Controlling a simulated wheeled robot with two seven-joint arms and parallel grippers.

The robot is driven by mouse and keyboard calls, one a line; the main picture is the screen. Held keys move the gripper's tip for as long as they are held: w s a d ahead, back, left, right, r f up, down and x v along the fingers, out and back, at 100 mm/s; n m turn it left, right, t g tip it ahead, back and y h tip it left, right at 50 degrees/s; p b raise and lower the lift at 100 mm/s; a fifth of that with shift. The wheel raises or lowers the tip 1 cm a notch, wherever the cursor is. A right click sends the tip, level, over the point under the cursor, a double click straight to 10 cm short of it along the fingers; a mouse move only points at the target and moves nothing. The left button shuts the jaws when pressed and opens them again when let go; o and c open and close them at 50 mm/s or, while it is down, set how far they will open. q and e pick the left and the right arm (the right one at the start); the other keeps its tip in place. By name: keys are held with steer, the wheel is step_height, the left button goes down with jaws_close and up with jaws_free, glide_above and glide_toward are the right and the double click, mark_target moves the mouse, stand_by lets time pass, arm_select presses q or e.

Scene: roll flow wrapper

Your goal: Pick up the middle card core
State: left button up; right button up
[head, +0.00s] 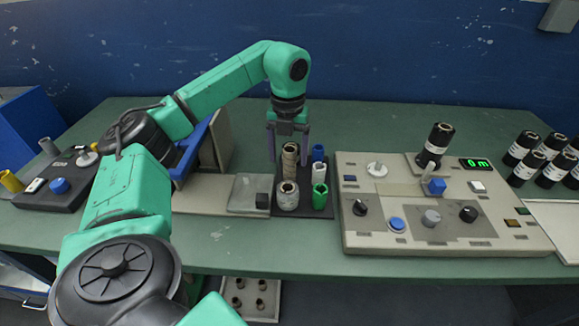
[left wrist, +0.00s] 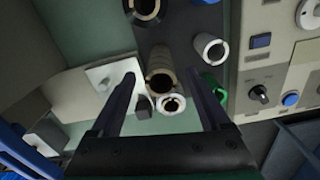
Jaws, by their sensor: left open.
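Card cores stand upright in a column on a dark rack (head: 305,208). The middle card core (head: 290,158) is a tall brown tube; its open top shows in the left wrist view (left wrist: 160,84). A paler, shorter core (head: 288,196) stands in front of it. Another brown core (left wrist: 146,8) stands behind, mostly hidden by my gripper in the head view. My left gripper (head: 288,156) points down, open, its fingers on either side of the middle core in both views. I cannot tell whether they touch it. My right gripper is not in view.
Blue (head: 318,153), white (head: 319,172) and green (head: 320,196) tubes stand close to the right finger. A control panel (head: 440,240) lies to the right, with several black rolls (head: 520,150) beyond. A grey plate (head: 245,193) lies left of the rack.

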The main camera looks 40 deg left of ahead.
mark_target(290, 166)
arm_select(q)
steer(key=f, duration=0.5)
steer(key=shift+w+a, duration=0.1)
steer(key=shift+w, duration=0.25)
steer(key=shift+r, duration=0.1)
jaws_close()
steer(key=shift+r, duration=0.1)
